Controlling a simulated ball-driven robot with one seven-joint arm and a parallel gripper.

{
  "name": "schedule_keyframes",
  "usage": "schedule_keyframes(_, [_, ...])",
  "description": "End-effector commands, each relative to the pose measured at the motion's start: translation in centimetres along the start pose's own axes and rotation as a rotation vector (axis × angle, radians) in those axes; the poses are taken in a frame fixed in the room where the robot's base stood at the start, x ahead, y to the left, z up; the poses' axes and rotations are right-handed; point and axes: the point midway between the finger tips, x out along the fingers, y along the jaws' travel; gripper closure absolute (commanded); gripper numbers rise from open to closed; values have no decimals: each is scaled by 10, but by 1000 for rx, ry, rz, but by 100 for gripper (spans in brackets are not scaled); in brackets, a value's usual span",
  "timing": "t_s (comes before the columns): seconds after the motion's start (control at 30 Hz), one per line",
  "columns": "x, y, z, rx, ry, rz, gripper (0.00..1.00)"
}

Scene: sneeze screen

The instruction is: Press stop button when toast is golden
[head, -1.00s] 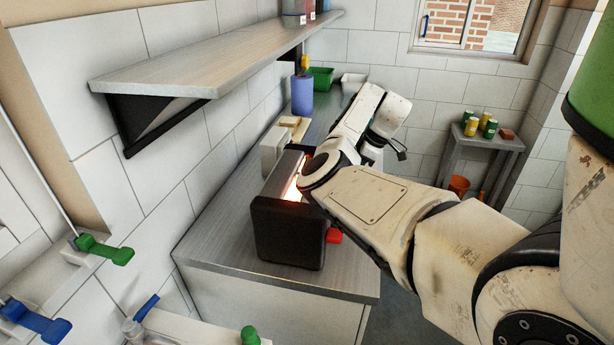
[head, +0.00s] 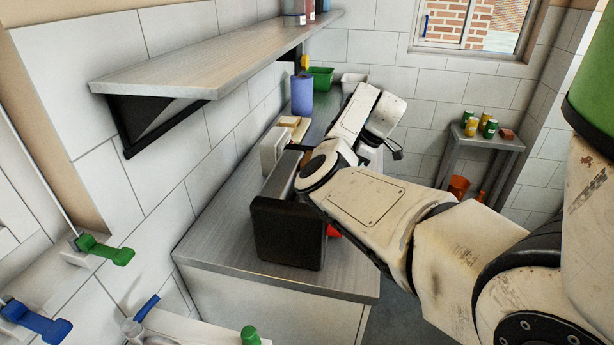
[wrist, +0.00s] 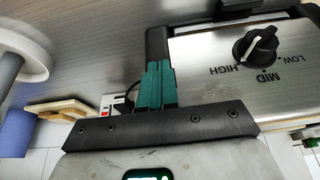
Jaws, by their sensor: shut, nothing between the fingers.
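The black toaster (head: 288,232) stands on the counter, partly behind my arm in the head view. Its slot shows no orange glow, and no toast can be made out. A red part (head: 333,231) shows at its right side. In the wrist view its steel panel (wrist: 215,75) carries a black knob (wrist: 256,46) marked LOW, MID and HIGH. My gripper (wrist: 156,72) is shut and empty, its teal fingers together by the panel's dark left edge. I cannot tell whether they touch it. No stop button is clearly visible.
The counter (head: 215,228) runs back along the tiled wall. A blue roll (head: 302,94), a green bin (head: 321,77) and a pale box (head: 273,150) stand behind the toaster. A shelf (head: 215,55) overhangs at the left. A side table (head: 487,140) with cans stands at the far right.

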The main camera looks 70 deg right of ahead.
Motion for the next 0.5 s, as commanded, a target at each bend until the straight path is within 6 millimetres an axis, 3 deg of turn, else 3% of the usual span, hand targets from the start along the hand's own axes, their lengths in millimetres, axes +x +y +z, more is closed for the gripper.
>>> schedule_keyframes(0.5, [-13,0,28,0,0,-2,100])
